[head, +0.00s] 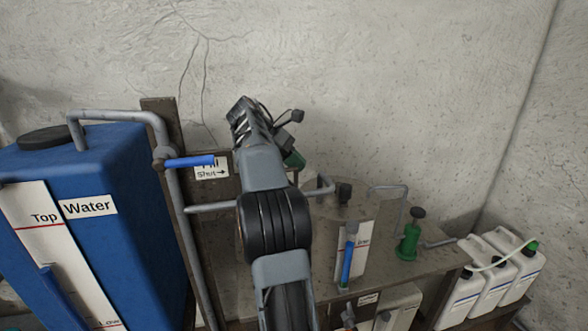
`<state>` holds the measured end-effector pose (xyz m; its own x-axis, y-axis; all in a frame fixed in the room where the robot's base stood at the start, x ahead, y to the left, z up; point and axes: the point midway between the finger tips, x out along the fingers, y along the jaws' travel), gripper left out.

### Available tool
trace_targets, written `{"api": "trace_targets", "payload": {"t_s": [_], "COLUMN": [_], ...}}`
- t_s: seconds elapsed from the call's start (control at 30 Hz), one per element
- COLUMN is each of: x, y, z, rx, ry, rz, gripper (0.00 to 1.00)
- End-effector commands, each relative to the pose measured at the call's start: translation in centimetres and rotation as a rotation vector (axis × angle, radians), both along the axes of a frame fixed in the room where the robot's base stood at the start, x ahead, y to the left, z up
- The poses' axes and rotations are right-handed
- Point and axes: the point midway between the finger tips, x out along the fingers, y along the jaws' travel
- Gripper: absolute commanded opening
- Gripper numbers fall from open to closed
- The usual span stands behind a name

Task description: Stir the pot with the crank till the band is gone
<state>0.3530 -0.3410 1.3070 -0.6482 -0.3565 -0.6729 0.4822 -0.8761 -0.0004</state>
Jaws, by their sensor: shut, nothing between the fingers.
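No band can be made out there. My gripper (285,139) is at the raised end of my arm, above and left of the pot, apart from the crank. It is shut and empty; its fingertips are mostly hidden.
A blue water tank (140,190) with a grey pipe and a blue valve handle (189,162) stands at left. A green pump-like bottle (408,241) is on the bench (437,258) right of the pot. White jugs (462,300) stand at lower right. A wall closes the back.

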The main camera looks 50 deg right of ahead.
Motion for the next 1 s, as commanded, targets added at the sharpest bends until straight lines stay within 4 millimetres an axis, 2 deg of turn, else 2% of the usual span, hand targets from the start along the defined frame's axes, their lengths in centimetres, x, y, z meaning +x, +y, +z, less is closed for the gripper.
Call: {"api": "trace_targets", "payload": {"t_s": [0.07, 0.33, 0.63, 1.0], "x": [-1.2, -4.4, -7.2, -7.8], "y": [-0.6, -2.3, -3.9, -4.2], "z": [-1.7, -4.5, -4.4, -4.5], "rx": [0.001, 0.001, 0.000, -0.001], "ry": [0.001, 0.000, -0.001, 0.000], "rz": [-0.003, -0.002, -0.002, -0.001], "gripper": [0.00, 0.00, 0.00, 0.00]}}
